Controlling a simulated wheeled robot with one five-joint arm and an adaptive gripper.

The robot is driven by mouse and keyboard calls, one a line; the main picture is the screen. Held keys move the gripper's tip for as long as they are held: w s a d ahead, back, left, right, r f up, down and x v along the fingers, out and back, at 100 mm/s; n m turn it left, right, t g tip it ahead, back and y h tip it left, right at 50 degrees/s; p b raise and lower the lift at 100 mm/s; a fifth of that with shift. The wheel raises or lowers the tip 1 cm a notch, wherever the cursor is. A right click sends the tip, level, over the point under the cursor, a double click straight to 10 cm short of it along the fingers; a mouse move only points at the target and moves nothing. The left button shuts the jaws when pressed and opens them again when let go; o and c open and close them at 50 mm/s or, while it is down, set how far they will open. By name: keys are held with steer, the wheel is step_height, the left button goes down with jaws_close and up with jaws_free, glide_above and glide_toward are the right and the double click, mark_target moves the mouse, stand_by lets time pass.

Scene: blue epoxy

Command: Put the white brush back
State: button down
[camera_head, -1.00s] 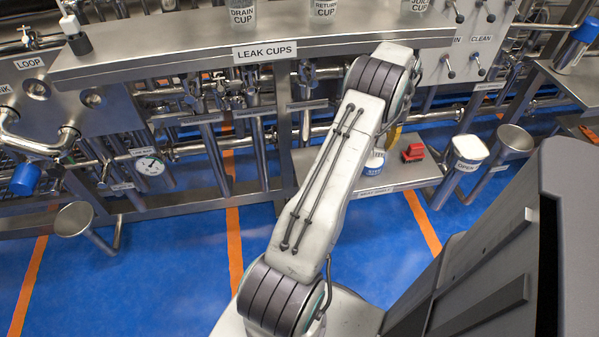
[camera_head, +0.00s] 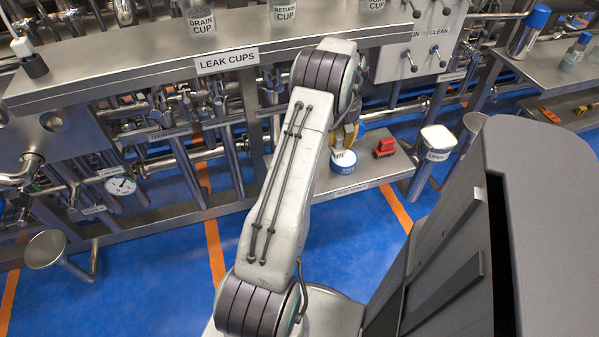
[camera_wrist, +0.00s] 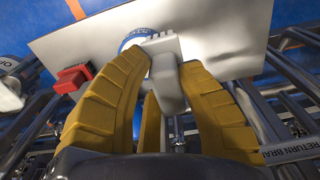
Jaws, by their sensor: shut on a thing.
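In the wrist view, the yellow fingers of my gripper (camera_wrist: 165,68) are closed around the grey-white handle of the white brush (camera_wrist: 163,46). Its wide head points away from me, over the metal shelf. In the head view, the white brush (camera_head: 344,157) shows just below my gripper (camera_head: 347,135), close to a blue-and-white round tub on the shelf (camera_head: 300,186). Much of the grip is hidden behind my arm. I cannot tell whether the brush touches the tub.
The round tub (camera_wrist: 133,37) is partly covered by the brush in the wrist view. A red brush (camera_head: 384,148) lies to its right on the shelf. A white-topped container labelled OPEN (camera_head: 437,141) stands farther right. The LEAK CUPS ledge (camera_head: 150,75) overhangs behind.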

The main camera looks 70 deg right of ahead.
steer(key=w+a+f+b, duration=0.1)
steer(key=w+f, duration=0.1)
steer(key=w, duration=0.1)
steer(key=w+a+f+b, duration=0.1)
steer(key=w+a+f, duration=0.1)
steer(key=w, duration=0.1)
steer(key=w+a+f+b, duration=0.1)
steer(key=w+f, duration=0.1)
steer(key=w, duration=0.2)
steer(key=shift+a+f, duration=0.25)
steer(key=shift+f, duration=0.05)
steer(key=shift+f+b, duration=0.9)
steer(key=shift+f, duration=1.1)
steer(key=shift+f, duration=0.1)
steer(key=c, duration=0.9)
jaws_free()
steer(key=shift+c, duration=0.2)
step_height(320, 180, up, 8)
steer(key=p, duration=0.2)
steer(key=shift+f, duration=0.15)
